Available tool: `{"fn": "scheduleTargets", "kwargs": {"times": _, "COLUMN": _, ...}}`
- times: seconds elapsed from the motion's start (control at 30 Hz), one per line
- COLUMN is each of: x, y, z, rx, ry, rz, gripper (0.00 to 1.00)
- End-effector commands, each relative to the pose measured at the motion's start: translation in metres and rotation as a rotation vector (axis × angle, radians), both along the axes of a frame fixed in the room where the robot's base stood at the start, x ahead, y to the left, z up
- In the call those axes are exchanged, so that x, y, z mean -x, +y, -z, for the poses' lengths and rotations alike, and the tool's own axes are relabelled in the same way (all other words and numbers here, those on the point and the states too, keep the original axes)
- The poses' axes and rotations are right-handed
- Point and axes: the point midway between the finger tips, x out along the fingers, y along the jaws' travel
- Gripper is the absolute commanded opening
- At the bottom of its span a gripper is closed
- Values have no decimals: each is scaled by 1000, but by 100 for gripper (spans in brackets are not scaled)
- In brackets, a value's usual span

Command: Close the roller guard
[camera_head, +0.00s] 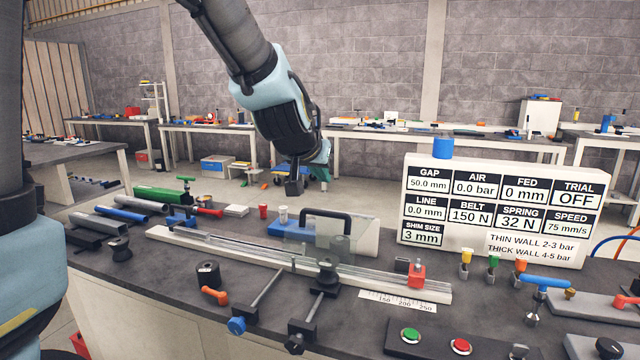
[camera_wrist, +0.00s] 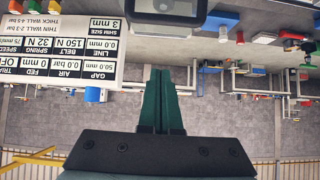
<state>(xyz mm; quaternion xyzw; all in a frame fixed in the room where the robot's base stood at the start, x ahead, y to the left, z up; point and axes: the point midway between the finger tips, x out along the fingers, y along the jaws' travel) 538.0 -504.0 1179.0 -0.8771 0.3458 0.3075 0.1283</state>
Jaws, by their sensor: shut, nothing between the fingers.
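The roller guard (camera_head: 302,234) looks like a clear panel with a black loop handle, near the middle of the bench behind the long pale rail. Its handle (camera_head: 346,216) stands up at the top, and a dark loop-shaped part, probably the same handle, shows at the top of the wrist view (camera_wrist: 168,12). I cannot tell the panel's exact angle. The rollers are not clearly visible. My gripper (camera_head: 294,190) hangs above and slightly left of the handle, apart from it. In the wrist view its green fingers (camera_wrist: 161,100) are together with nothing between them.
A white display board (camera_head: 590,240) stands right of the guard, with a blue cap on top. A long rail (camera_head: 215,247) with a red block (camera_head: 416,275) runs in front. Tubes and knobs crowd the left; green and red buttons (camera_head: 461,346) sit at the front.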

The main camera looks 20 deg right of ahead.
Motion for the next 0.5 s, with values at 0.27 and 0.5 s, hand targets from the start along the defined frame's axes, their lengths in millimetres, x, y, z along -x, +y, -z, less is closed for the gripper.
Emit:
{"fn": "scheduleTargets", "kwargs": {"times": 0.27, "x": -32, "y": -27, "z": 38, "rx": -2, "ry": 2, "rz": -4, "gripper": 0}}
{"fn": "scheduleTargets", "kwargs": {"times": 0.5, "x": -21, "y": -18, "z": 61, "rx": -2, "ry": 2, "rz": -1, "gripper": 0}}
